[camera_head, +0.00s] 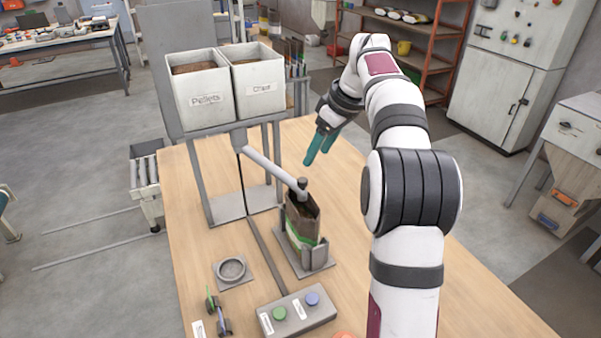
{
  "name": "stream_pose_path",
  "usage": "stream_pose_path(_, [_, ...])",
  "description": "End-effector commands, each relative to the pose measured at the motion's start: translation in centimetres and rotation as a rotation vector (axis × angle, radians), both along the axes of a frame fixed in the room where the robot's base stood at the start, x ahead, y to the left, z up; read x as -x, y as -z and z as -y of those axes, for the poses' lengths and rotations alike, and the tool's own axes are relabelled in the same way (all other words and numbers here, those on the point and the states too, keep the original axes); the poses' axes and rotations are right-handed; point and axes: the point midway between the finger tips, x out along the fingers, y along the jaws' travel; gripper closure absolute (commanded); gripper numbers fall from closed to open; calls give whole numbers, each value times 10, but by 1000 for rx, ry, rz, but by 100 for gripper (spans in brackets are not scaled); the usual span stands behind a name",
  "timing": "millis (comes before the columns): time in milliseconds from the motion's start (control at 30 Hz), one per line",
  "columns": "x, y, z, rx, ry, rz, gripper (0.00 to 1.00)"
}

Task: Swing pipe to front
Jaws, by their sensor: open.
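The grey pipe (268,169) slants down from under the two bins to the right and toward the front. Its outer end, with a dark knob (302,184), is over the open mouth of a brown and green bag (303,222). The bag stands upright in a grey holder (316,256). My gripper (317,149), with teal fingers, is open and empty. In the picture it is above and a little right of the pipe's outer end, apart from it. Its height above the table is hard to tell.
The Pellets bin (203,100) and Chaff bin (261,88) stand on a grey frame behind the pipe. A round dish (231,269) and a button box (296,311) with green and blue buttons are in front. Table right of the bag is clear beside my arm.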

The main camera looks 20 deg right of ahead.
Motion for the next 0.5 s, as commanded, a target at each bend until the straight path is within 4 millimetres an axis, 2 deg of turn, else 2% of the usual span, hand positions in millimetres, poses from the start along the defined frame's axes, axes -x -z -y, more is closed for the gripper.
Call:
stream_pose_path(33, [-5, 15, -3, -3, -2, -5, 38])
stream_pose_path(200, [-21, 58, -11, -1, 0, -3, 38])
stream_pose_path(333, [-29, 78, -14, -1, 1, -1, 38])
stream_pose_path(500, [-34, 90, -16, 0, 1, 1, 38])
